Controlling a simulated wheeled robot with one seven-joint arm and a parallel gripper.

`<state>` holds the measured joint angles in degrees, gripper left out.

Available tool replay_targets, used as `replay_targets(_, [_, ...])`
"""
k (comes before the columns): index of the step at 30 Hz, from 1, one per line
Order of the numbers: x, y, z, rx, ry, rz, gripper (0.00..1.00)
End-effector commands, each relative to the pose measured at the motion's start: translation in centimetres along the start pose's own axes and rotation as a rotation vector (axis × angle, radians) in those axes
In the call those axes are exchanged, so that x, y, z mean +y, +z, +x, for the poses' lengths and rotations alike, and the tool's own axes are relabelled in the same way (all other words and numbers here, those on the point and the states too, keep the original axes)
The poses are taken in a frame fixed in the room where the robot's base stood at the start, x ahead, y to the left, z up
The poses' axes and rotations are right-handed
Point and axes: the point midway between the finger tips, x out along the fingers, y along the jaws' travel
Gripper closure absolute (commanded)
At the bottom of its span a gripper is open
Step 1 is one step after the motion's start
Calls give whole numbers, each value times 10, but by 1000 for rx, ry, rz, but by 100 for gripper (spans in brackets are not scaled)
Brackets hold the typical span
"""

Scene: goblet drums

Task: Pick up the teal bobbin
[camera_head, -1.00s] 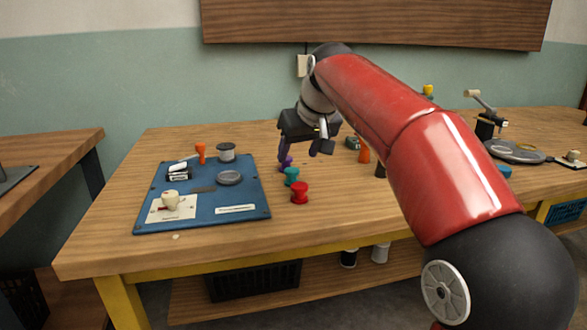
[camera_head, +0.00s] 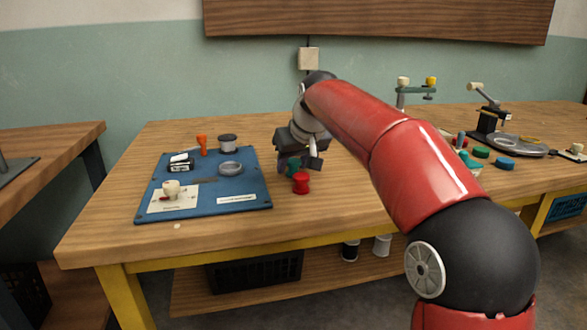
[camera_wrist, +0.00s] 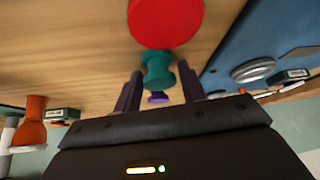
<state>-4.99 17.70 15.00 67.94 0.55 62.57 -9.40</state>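The teal bobbin (camera_wrist: 158,70) shows in the wrist view between the tips of my two dark purple fingers. My gripper (camera_wrist: 160,74) is open, with a finger on either side of the bobbin and narrow gaps visible. In the head view my gripper (camera_head: 290,162) is low over the table, and the teal bobbin (camera_head: 294,166) is partly hidden by it. A red bobbin (camera_head: 301,183) stands just in front, large at the top of the wrist view (camera_wrist: 165,20). A purple bobbin (camera_wrist: 158,98) shows behind the teal one, between the fingers.
A blue board (camera_head: 245,194) with a stamp, a ring and small items lies left of my gripper. An orange piece (camera_wrist: 30,125) shows at the wrist view's left. A stand and several coloured discs are at the table's right. The table front is clear.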

Motion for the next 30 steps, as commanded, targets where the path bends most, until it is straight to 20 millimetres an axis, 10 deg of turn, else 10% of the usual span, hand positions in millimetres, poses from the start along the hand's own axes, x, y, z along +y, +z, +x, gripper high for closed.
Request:
replay_targets(7, [0,0,0,0,0,0,90])
replay_targets(30, [-3,-23,-48,0,1,2,90])
